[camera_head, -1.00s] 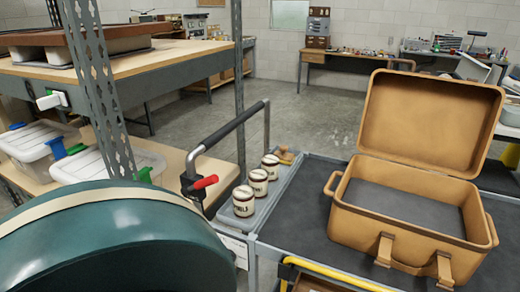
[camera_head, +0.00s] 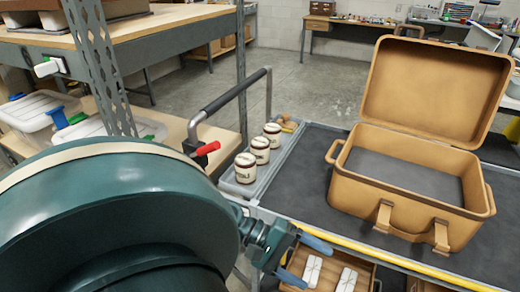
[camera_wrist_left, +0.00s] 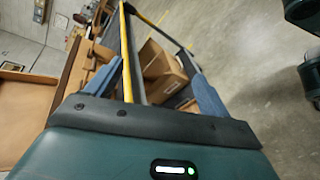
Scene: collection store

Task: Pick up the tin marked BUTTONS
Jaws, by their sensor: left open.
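My left gripper (camera_head: 306,262) is open and empty, in front of the cart's near edge, to the right of the tins and nearer to me. Its two blue fingers stand apart in the left wrist view (camera_wrist_left: 157,78), where no tin shows. My right gripper is out of view.
An open tan case (camera_head: 405,178) stands on the cart's dark top (camera_head: 310,170). A yellow rail (camera_head: 400,262) runs along the near edge, with boxes (camera_head: 345,278) below. A push handle with a red lever (camera_head: 206,149) rises left of the tins. A shelf post (camera_head: 100,65) stands at left.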

